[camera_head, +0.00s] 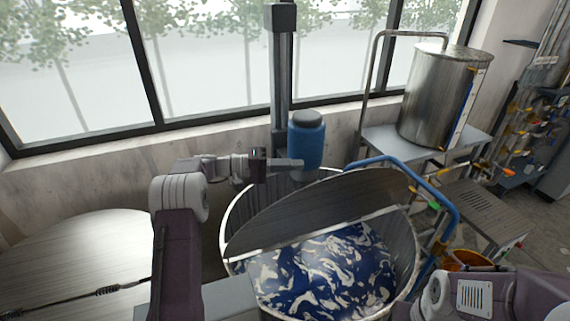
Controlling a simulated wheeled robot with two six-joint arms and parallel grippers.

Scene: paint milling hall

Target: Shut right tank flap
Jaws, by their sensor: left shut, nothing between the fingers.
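The right tank (408,262) is a round metal vat in the middle, holding swirled blue and white paint (325,270). Its grey half-round flap (325,212) stands open and tilted, with its straight edge across the tank and its curved edge up. My left gripper (298,164) is shut and empty near the flap's upper edge, in front of the blue motor. I cannot tell whether it touches the flap. My right arm shows at the lower right corner; its gripper is out of view.
A blue motor (306,143) on a dark column (280,75) stands behind the tank. A blue bent rail (440,197) runs along its right side. A round metal lid (75,262) lies at the lower left. A steel drum (430,95) stands on a table at the back right.

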